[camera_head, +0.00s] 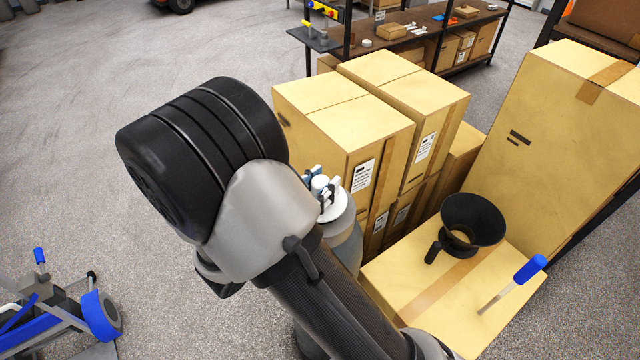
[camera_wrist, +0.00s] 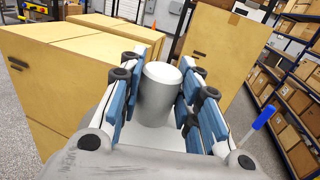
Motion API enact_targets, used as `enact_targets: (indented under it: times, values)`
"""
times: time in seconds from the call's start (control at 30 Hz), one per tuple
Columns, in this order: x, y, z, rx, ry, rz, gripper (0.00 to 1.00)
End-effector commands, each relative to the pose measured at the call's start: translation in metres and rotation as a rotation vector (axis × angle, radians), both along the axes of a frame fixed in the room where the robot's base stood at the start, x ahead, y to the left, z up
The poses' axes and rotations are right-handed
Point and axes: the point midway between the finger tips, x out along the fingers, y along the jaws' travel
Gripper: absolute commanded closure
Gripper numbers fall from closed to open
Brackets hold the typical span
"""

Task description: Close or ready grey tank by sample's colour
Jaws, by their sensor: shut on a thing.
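The grey tank (camera_head: 347,242) stands behind my arm, with much of its body hidden. On its white top (camera_head: 337,211) sits a small pale cylindrical knob or cap (camera_head: 319,184), which shows large in the wrist view (camera_wrist: 159,92). My gripper (camera_head: 325,186) has its blue-padded fingers on both sides of this cap, shut on it; the fingers also show in the wrist view (camera_wrist: 158,100). A black funnel (camera_head: 470,228) with a handle rests on a carton. A blue-handled thin rod (camera_head: 529,269) stands tilted there; its handle shows in the wrist view (camera_wrist: 262,117). I cannot make out any sample's colour.
The low carton (camera_head: 405,275) bears the funnel and rod. Tall cartons (camera_head: 345,120) stand behind the tank, and a large carton (camera_head: 560,150) stands at right. A dark shelf (camera_head: 410,40) is at the back. A blue-and-grey wheeled frame (camera_head: 60,310) is at lower left. Open floor lies left.

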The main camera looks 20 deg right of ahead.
Motion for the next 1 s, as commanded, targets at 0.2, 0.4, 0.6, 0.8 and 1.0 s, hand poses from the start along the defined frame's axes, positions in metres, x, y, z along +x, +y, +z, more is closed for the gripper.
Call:
enact_targets:
  times: [0.2, 0.4, 0.6, 0.8, 1.0]
  values:
    - [0.0, 0.0, -0.008, 0.0, 0.0, 0.0, 0.93]
    - [0.0, 0.0, -0.014, 0.001, -0.001, 0.0, 0.93]
    - [0.0, 0.0, -0.02, 0.001, -0.001, 0.0, 0.93]
    - [0.0, 0.0, -0.024, 0.001, -0.001, 0.0, 0.93]
    - [0.0, 0.0, -0.023, 0.0, 0.0, 0.0, 0.56]
